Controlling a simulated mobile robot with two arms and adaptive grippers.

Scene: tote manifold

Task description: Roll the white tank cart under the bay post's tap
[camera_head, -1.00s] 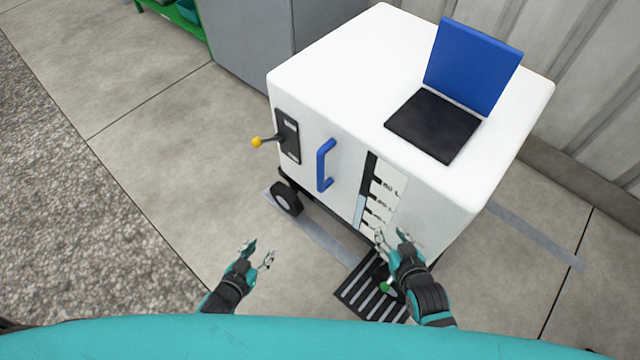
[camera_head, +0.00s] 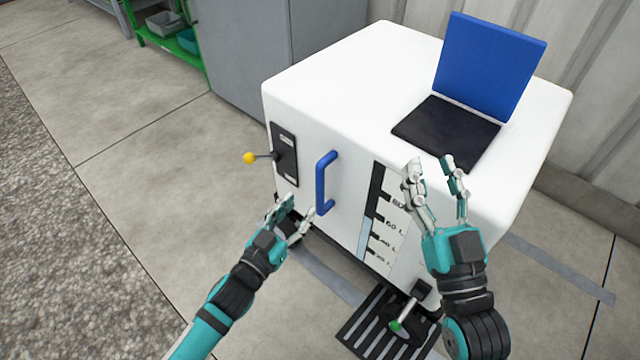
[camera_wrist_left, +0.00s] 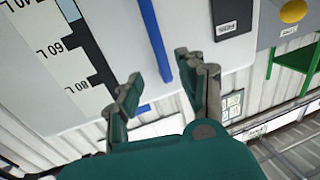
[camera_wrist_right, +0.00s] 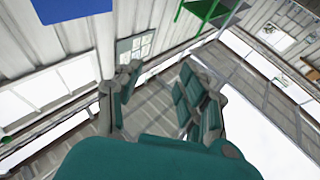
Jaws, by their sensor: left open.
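The white tank cart (camera_head: 330,80) stands in front of me, with a blue lid or panel (camera_head: 488,68) standing open over a black square on its top. My left gripper (camera_head: 298,215) is open and empty, just below and left of the handle. The left wrist view shows the blue handle (camera_wrist_left: 155,40) close ahead, with the fingers around its line but no visible grip. My right gripper (camera_head: 432,172) is open and empty, raised before the cart's right front. No tap is identifiable.
A black slatted pedal plate (camera_head: 365,325) with a green-knobbed lever (camera_head: 396,325) sits low at the cart's front. A grey cabinet (camera_head: 245,50) and a green shelf with bins (camera_head: 165,45) stand behind left. Concrete floor (camera_head: 150,170) is clear at left.

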